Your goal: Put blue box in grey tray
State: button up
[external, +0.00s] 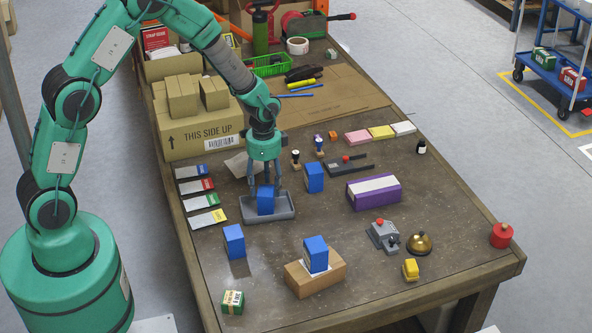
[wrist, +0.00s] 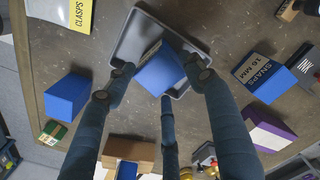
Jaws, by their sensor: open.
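A blue box (external: 266,200) stands in the grey tray (external: 285,213), near the tray's middle. My gripper (external: 265,184) is directly above this box, pointing down, with its fingers open around the top of it. In the wrist view the fingers (wrist: 160,82) spread around the blue box (wrist: 158,74), and the grey tray (wrist: 127,42) shows beneath. Three other blue boxes are outside the tray: one (external: 314,178) just behind it to the right, one (external: 234,241) in front to the left, and one (external: 316,254) on top of a brown carton (external: 328,277).
A large cardboard box (external: 190,137) stands behind the tray. Labelled cards (external: 200,201) lie to the left. A purple box (external: 374,192), a grey device (external: 383,234) and a brass bell (external: 419,243) are to the right. A small green box (external: 232,302) is near the front edge.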

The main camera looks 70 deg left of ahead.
notch_tip(320, 180, up, 6)
jog(key=shift+r+p, duration=0.25)
jog(key=shift+p, duration=0.15)
dwell(0.7)
jog(key=shift+d+r, duration=0.1)
jog(key=shift+r, duration=0.2)
jog(key=s+d+r+n+t, duration=0.1)
jog(key=s+d+r, duration=0.2)
jog(key=r, duration=0.5)
jog(key=s+d+r+t, duration=0.1)
jog(key=s+d+r, duration=0.3)
jog(key=r, duration=0.4)
jog(key=s+d+r+n+t, duration=0.1)
jog(key=s+d+r, duration=0.2)
jog(key=r, duration=0.5)
jog(key=s+d+r+n+t, duration=0.1)
jog(key=s+d+r, duration=0.1)
jog(key=s, duration=0.5)
jog(key=s+d+r, duration=0.3)
jog(key=s+r, duration=0.1)
jog(key=s, duration=0.3)
jog(key=s+d+r+n+t, duration=0.1)
jog(key=s+d+r, duration=0.2)
jog(key=s, duration=0.4)
jog(key=shift+d+r+n+t, duration=0.15)
jog(key=shift+r+n+t, duration=0.15)
jog(key=shift+r, duration=0.2)
